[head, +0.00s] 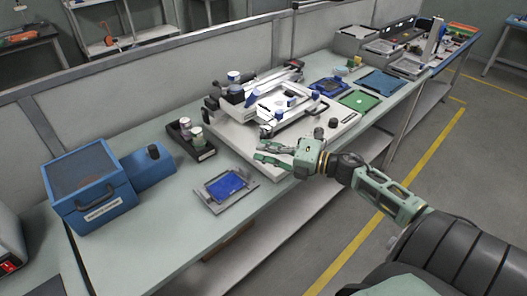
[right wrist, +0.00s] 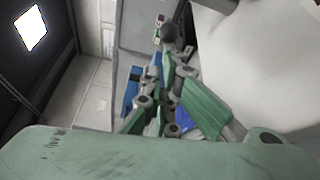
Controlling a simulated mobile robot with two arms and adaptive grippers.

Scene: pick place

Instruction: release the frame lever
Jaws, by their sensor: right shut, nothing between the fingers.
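A white and grey bench machine (head: 225,134) with a raised metal frame (head: 285,100) stands on the bench in the middle of the head view. Dark knobs (head: 318,132) sit at its right front corner. I cannot tell which part is the frame lever. My right gripper (head: 258,151) is shut and empty, over the machine's front edge in the head view. In the right wrist view its green fingers (right wrist: 163,80) point toward a dark round knob (right wrist: 169,33) just past the tips. I cannot tell whether they touch. My left gripper is not in view.
A blue box (head: 90,187) stands at the left. A black tray with small jars (head: 192,139) and a grey fixture with a blue plate (head: 225,187) lie nearer the machine. A green board (head: 359,100) and blue trays (head: 383,82) lie to its right.

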